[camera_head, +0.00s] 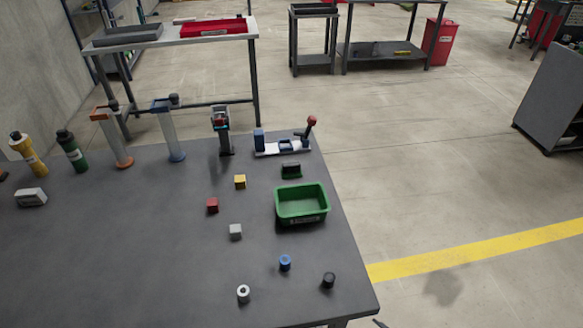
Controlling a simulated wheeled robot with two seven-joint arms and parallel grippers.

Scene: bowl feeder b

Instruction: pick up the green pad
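A small dark block with a green lower part (291,172) lies near the right side of the dark table, just behind the green bin. It is the only pad-like green thing I see, and it is too small to tell its parts clearly. Neither of my grippers is clearly in view. A thin dark tip (380,323) shows at the bottom edge beside the table corner, too little to identify.
The green bin (301,219) stands in front of the block. A white and blue fixture (283,146) with a red knob stands behind it. Yellow (240,181), red (212,205) and grey cubes (235,231) lie left. Small cylinders (285,263) stand near the front. The table's left-centre is clear.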

